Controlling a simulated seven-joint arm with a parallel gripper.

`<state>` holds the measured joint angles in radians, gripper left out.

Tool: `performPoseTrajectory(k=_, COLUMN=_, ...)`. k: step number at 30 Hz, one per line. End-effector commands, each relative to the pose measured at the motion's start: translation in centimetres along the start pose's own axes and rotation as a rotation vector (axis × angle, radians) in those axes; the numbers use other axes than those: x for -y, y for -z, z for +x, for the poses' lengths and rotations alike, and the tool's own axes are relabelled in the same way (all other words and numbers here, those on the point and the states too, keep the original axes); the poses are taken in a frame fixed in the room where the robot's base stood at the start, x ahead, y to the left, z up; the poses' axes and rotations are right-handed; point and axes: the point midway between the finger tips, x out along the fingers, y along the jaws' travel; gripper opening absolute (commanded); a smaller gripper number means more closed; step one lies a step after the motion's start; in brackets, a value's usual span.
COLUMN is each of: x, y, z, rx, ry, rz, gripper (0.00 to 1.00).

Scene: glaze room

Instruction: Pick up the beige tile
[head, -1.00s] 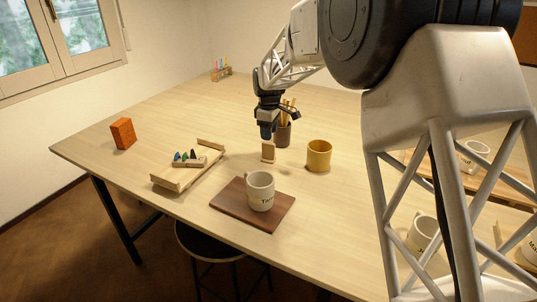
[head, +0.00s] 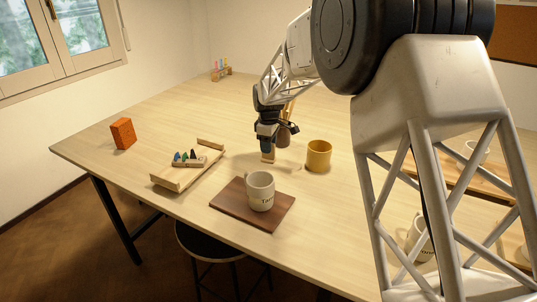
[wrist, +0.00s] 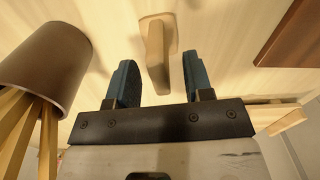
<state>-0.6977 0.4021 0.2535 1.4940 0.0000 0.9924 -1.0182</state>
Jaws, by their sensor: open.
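The beige tile (head: 268,160) stands upright on the table, mostly hidden behind my gripper in the head view, with only its lower part showing. In the wrist view the tile (wrist: 157,55) lies between the lines of my two dark blue fingers, with a gap on each side. My gripper (head: 267,149) is open and lowered around the upper part of the tile, pointing down. In the wrist view my gripper (wrist: 159,66) holds nothing.
A brown cup (wrist: 45,65) with brushes stands close beside my gripper. A yellow mug (head: 319,156) is to the right, and a pale mug (head: 260,190) sits on a dark board (head: 228,196) in front. A wooden tray (head: 165,182) is at left, an orange block (head: 123,133) beyond it.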

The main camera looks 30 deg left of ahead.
Motion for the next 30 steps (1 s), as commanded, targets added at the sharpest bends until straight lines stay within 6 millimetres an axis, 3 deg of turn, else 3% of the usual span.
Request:
performPoseTrajectory(k=7, x=0.0, y=0.0, z=1.9, rx=0.0, ry=0.0, rz=0.0, gripper=0.47)
performPoseTrajectory(k=24, x=0.0, y=0.0, z=2.0, rx=0.0, ry=0.0, rz=0.0, gripper=0.47)
performPoseTrajectory(k=30, x=0.0, y=0.0, z=2.0, rx=0.0, ry=0.0, rz=0.0, gripper=0.16)
